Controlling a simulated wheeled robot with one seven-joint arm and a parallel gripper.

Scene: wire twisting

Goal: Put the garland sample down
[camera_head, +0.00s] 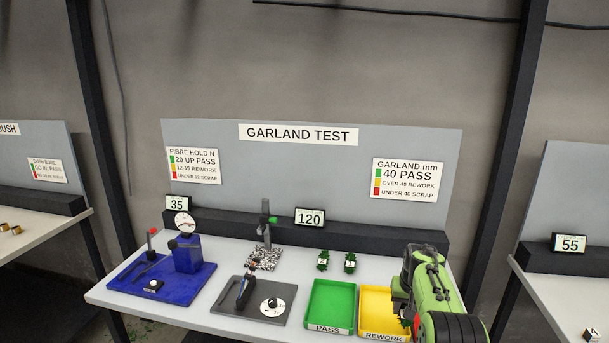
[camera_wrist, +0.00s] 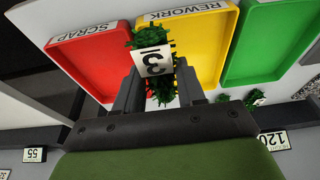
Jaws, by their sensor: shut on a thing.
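My gripper (camera_wrist: 160,84) is shut on a garland sample (camera_wrist: 146,36), a short piece of bushy green fibre with a white tag bearing a dark mark like a 3. In the wrist view they appear over the yellow REWORK tray (camera_wrist: 192,50), close to its edge with the red SCRAP tray (camera_wrist: 92,62). The green PASS tray (camera_wrist: 270,45) is to the right there. In the head view my gripper (camera_head: 403,288) is over the right side of the yellow tray (camera_head: 374,305). My arm hides the held sample and nearly all of the red tray there.
Two more garland samples (camera_head: 323,260) (camera_head: 350,262) stand on the table behind the green tray (camera_head: 330,300). A blue test stand with a dial (camera_head: 187,253), a grey fixture (camera_head: 246,300) and a speckled-base stand (camera_head: 264,258) occupy the left. A back panel (camera_head: 300,180) stands behind.

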